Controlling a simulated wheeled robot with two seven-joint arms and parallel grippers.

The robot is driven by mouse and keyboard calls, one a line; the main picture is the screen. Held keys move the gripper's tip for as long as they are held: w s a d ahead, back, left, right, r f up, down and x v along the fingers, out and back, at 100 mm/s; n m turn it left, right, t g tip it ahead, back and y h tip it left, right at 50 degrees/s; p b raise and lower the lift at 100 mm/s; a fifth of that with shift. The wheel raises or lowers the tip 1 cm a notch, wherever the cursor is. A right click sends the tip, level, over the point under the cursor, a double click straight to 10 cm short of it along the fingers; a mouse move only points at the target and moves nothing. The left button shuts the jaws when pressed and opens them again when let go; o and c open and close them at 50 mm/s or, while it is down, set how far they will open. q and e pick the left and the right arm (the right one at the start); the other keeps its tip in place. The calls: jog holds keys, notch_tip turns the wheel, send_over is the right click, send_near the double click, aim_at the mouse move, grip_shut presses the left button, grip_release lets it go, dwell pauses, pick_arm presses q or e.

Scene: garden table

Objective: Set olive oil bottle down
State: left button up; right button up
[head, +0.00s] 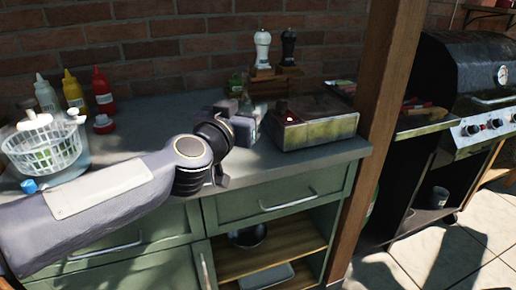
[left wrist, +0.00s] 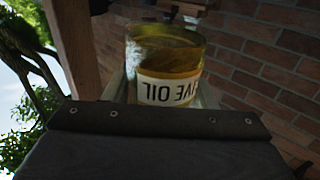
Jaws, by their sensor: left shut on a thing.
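The olive oil bottle (left wrist: 165,52) fills the middle of the left wrist view, a clear round body with yellow-green oil and a white label that appears upside down. My left gripper (head: 246,124) reaches over the back of the grey counter (head: 140,136), left of the metal box. It is shut on the bottle, with its fingers on either side. In the head view the gripper hides most of the bottle, and I cannot tell whether its base touches the counter. Greenish glass (head: 237,84) shows just behind the gripper. My right gripper is not in view.
A metal box (head: 316,122) stands close right of the gripper. Pepper mills (head: 262,48) stand on a wooden stand behind. Sauce bottles (head: 103,92) and a white basket (head: 44,146) are at left. A wooden post (head: 384,90) rises at right before the grill (head: 474,70).

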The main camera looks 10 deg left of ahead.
pick_arm(q)
jog(key=w+f+b, duration=0.2)
jog(key=w+f, duration=0.1)
jog(key=w+f+b, duration=0.3)
jog(key=w, duration=0.1)
jog(key=shift+w+a+f+b, duration=0.1)
jog(key=shift+w+f+b, duration=0.1)
jog(key=shift+f+b, duration=0.1)
jog(key=f+b, duration=0.3)
jog(key=f, duration=0.1)
jog(key=shift+w, duration=0.35)
jog(key=shift+r, duration=0.2)
jog(key=shift+f, duration=0.15)
jog(key=o, duration=1.1)
jog(key=shift+o, duration=0.2)
